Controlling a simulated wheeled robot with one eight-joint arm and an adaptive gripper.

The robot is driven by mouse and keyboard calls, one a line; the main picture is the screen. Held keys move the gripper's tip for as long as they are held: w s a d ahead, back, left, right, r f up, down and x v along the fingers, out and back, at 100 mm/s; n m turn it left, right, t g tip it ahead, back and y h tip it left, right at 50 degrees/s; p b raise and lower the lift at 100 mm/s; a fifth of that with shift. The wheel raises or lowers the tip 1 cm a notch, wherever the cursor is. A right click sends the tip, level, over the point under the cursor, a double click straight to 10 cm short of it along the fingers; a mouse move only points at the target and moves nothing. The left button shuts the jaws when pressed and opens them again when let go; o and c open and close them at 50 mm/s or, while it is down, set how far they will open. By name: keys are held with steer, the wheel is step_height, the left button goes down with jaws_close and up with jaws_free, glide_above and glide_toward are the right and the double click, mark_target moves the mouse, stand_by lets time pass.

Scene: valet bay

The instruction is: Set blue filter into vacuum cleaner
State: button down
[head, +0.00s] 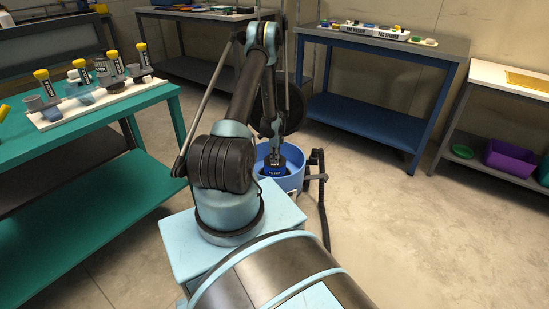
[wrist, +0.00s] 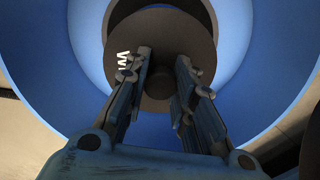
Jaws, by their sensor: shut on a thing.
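The vacuum cleaner (head: 291,184) is an open round blue drum on the floor, beyond my arm's base. The blue filter (head: 275,171) has a dark top and a blue band with a label. It shows within the drum's mouth, and I cannot tell how deep it sits or whether it touches the bottom. My gripper (head: 274,154) points down over the drum. In the wrist view my gripper (wrist: 160,70) has its two fingers on either side of the filter's dark knob (wrist: 158,85). The drum's blue inner wall (wrist: 75,40) surrounds the filter there. The filter's underside is hidden.
A dark hose (head: 323,205) stands at the drum's right side. A green table (head: 100,150) with a white rack of yellow-topped items is at left. A blue bench (head: 385,115) stands behind, and a shelf with a purple bin (head: 510,158) is at right.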

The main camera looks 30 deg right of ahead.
steer(key=shift+f, duration=1.2)
stand_by(0.4)
steer(key=c, duration=0.8)
jaws_free()
steer(key=shift+r, duration=4.5)
